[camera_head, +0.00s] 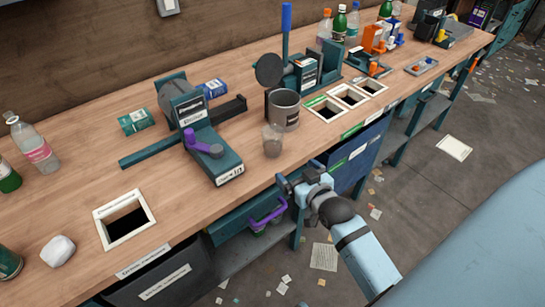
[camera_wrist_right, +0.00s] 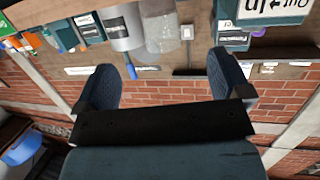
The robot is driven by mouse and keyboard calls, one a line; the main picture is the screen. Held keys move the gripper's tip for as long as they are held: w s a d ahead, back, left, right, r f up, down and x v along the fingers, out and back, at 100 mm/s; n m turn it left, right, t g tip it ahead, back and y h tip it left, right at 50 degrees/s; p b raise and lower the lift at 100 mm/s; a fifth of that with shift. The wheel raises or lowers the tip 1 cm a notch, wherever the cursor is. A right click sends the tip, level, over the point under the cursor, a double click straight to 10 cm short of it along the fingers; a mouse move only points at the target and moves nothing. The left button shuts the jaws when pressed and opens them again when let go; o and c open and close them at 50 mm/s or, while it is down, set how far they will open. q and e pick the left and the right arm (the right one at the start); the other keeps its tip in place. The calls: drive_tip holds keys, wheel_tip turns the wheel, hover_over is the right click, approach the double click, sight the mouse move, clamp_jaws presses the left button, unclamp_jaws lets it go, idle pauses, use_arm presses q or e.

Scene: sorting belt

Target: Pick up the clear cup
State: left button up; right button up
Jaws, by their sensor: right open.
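The clear cup (camera_head: 272,140) stands upright on the wooden workbench (camera_head: 75,185) near its front edge. It is just right of the green machine with a purple knob and in front of a grey cylinder. In the right wrist view the cup (camera_wrist_right: 165,27) appears upside down at the top, beyond the gap between my fingers. My right gripper (camera_head: 292,184) is at the bench's front edge, a little in front of and right of the cup, apart from it. Its two fingers (camera_wrist_right: 163,75) are spread with nothing between them. My left gripper is not in view.
The grey cylinder (camera_head: 284,110) stands close behind the cup. The green machine (camera_head: 215,155) is to its left. Framed square holes (camera_head: 325,108) lie to the right, another (camera_head: 125,218) at front left. Bottles (camera_head: 38,148) stand at the left. A purple handle (camera_head: 268,211) is below the edge.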

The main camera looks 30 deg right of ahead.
sight(278, 149)
drive_tip(key=x, duration=0.8)
drive_tip(key=shift+d, duration=0.2)
drive_tip(key=shift+r+b+x, duration=0.15)
drive_tip(key=shift+x, duration=1.3)
drive_tip(key=shift+r+b+x, duration=0.15)
drive_tip(key=shift+x, duration=1.3)
drive_tip(key=shift+w, duration=0.1)
drive_tip(key=shift+c, duration=0.4)
drive_tip(key=c, duration=0.9)
